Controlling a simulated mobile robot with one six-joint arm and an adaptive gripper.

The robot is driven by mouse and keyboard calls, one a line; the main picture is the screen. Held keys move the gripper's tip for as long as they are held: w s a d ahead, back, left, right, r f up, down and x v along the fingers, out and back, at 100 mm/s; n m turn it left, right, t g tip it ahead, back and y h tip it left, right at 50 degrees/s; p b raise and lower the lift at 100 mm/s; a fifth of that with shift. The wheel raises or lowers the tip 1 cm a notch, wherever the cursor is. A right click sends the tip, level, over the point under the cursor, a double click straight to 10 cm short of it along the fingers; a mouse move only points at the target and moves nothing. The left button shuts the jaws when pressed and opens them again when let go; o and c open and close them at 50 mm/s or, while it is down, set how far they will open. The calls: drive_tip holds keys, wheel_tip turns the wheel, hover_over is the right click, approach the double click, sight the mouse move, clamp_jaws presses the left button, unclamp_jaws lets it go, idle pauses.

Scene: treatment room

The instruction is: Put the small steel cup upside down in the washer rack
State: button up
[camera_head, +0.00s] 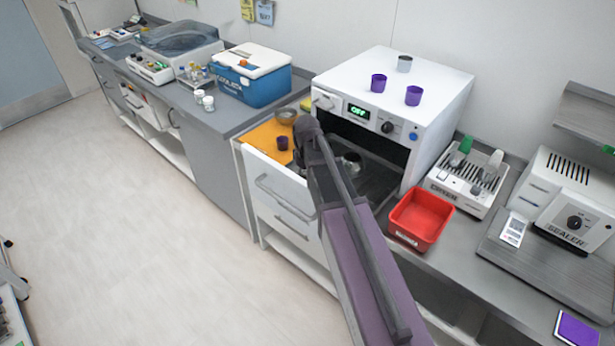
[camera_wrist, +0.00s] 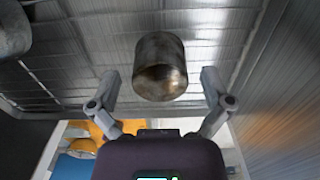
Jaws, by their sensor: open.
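The small steel cup (camera_wrist: 160,62) is in the middle of the wrist view, between and beyond my fingertips. It also shows in the head view (camera_head: 352,160), inside the open white washer (camera_head: 322,97). It rests on or just above the ribbed metal rack (camera_wrist: 232,35); which end is up I cannot tell. My gripper (camera_wrist: 160,80) is open, with a clear gap on both sides of the cup. In the head view my arm hides the gripper. Another grey metal item (camera_wrist: 14,28) is at the upper left of the wrist view.
Two purple cups (camera_head: 378,83) (camera_head: 413,96) and a grey cup (camera_head: 404,63) stand on the washer. A steel bowl (camera_head: 285,116) and purple cup (camera_head: 282,143) are on the orange mat (camera_head: 257,139). A red bin (camera_head: 421,218) stands right of the opening.

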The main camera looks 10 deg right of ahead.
sight(306, 176)
drive_tip(key=shift+r, duration=0.15)
wheel_tip(306, 176, up, 12)
drive_tip(key=p, duration=1.2)
idle(1.1)
